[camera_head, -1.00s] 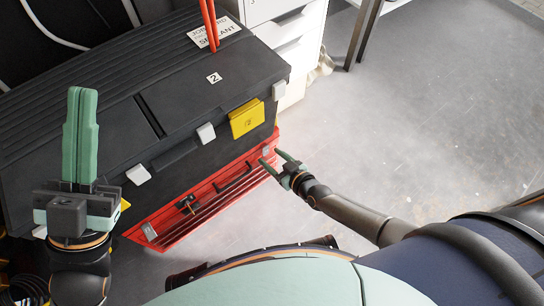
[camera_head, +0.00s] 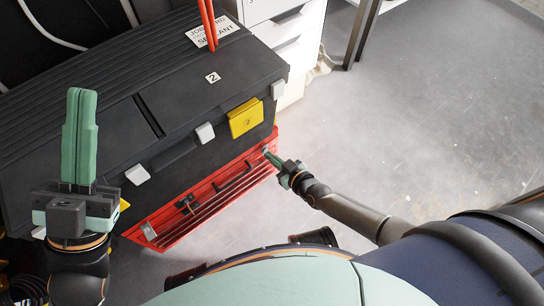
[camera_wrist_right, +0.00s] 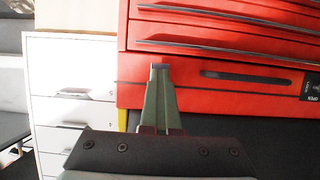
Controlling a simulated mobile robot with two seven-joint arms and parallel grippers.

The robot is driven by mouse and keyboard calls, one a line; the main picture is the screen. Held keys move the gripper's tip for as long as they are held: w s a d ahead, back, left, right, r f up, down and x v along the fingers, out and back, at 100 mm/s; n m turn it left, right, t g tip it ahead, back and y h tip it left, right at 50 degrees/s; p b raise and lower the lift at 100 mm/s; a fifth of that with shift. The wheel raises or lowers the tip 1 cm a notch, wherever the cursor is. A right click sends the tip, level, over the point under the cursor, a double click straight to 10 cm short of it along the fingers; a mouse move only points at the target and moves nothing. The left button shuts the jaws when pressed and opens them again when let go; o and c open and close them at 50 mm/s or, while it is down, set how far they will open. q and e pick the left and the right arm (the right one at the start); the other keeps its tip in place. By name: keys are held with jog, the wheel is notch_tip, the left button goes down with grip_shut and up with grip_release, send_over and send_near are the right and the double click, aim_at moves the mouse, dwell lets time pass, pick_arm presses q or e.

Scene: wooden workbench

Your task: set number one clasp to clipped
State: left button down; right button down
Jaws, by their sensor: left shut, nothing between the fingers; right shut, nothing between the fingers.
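A red case (camera_head: 208,201) with dark handle lies under the black toolbox; its red front also fills the top of the right wrist view (camera_wrist_right: 220,68). A small grey clasp (camera_head: 148,232) is at its left end. My right gripper (camera_head: 267,153) is shut and empty, its tips at the case's right end, where they cover most of another small grey part. In the right wrist view its fingers (camera_wrist_right: 160,85) are together against or just before the red front; contact is unclear. My left gripper (camera_head: 82,92) is shut and empty, upright left of the case. I cannot read which clasp is number one.
The black toolbox (camera_head: 110,110) carries a "2" label (camera_head: 213,77), pale latches and a yellow plate (camera_head: 246,118). White drawers (camera_head: 290,45) stand behind. The grey floor (camera_head: 400,130) at right is clear.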

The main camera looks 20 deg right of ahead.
jog(key=c, duration=1.5)
grip_release()
jog(key=shift+c, duration=0.2)
jog(key=o, duration=0.9)
jog(key=shift+o, duration=0.2)
